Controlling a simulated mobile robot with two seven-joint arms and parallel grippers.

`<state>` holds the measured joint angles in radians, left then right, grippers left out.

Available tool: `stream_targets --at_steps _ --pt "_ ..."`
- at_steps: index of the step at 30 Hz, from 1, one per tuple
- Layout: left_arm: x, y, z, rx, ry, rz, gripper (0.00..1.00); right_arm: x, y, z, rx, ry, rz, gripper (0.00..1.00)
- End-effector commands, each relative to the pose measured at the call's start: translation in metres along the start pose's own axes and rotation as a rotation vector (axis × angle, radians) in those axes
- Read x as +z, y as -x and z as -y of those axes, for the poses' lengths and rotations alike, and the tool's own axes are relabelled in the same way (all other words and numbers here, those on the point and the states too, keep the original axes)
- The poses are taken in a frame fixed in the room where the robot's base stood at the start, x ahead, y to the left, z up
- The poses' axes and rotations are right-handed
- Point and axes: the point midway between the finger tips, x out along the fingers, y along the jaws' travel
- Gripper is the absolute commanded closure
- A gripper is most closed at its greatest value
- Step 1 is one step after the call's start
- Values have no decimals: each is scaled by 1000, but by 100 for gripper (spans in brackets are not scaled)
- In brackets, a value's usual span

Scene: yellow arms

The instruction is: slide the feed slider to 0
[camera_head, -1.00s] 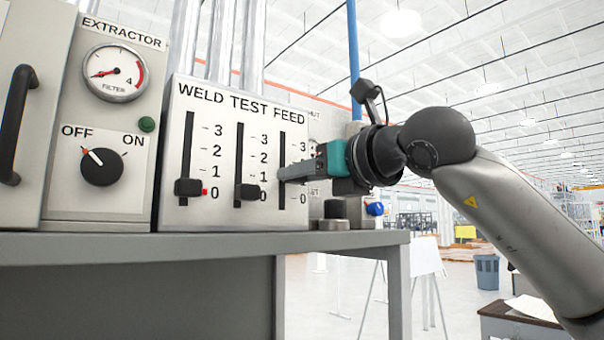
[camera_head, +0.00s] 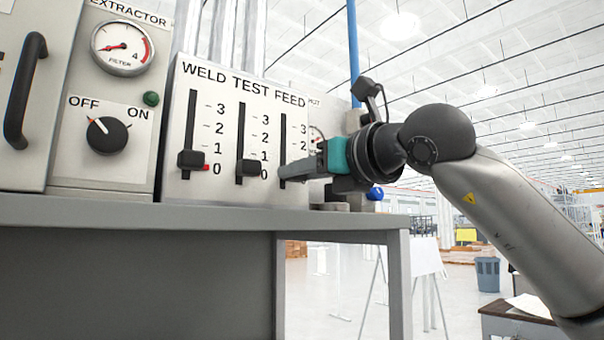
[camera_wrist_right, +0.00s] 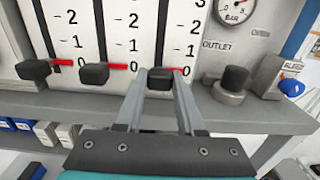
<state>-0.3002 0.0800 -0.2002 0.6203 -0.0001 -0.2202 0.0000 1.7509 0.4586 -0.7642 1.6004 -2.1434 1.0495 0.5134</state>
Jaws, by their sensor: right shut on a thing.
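The feed slider is the rightmost of three vertical sliders on a white panel (camera_head: 225,110) labelled WELD TEST FEED. Its black knob (camera_wrist_right: 160,80) shows in the right wrist view between the two fingers of my right gripper (camera_wrist_right: 161,74). A red pointer (camera_wrist_right: 180,69) beside this knob is at or very close to the 0 mark. In the head view my right gripper (camera_head: 286,174) reaches in from the right, low on the feed slot (camera_head: 283,130), and its fingers hide the knob there. It is shut on the knob. My left gripper is out of view.
The weld knob (camera_head: 191,160) and test knob (camera_head: 247,168) sit at the bottom of their slots, left of my gripper. A black round knob (camera_wrist_right: 236,79) and a blue-ended valve (camera_wrist_right: 291,87) stand to the right. A grey bench (camera_head: 110,215) runs below.

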Motion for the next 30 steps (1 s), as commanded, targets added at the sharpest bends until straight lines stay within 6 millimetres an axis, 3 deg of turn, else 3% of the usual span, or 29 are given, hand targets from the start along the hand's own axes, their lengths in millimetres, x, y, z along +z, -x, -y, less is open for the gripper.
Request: stream_targets --at_steps 1,9,19,23,30 --pt "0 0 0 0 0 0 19 -7 -2 -1 1 -1 -20 62" --pt "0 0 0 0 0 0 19 -5 -2 0 0 -1 -14 32" --pt "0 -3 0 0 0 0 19 -4 4 0 -1 -1 -9 32" --pt "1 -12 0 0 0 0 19 -5 21 0 -1 1 -7 32" --pt "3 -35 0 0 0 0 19 -6 78 1 -3 1 -7 32"
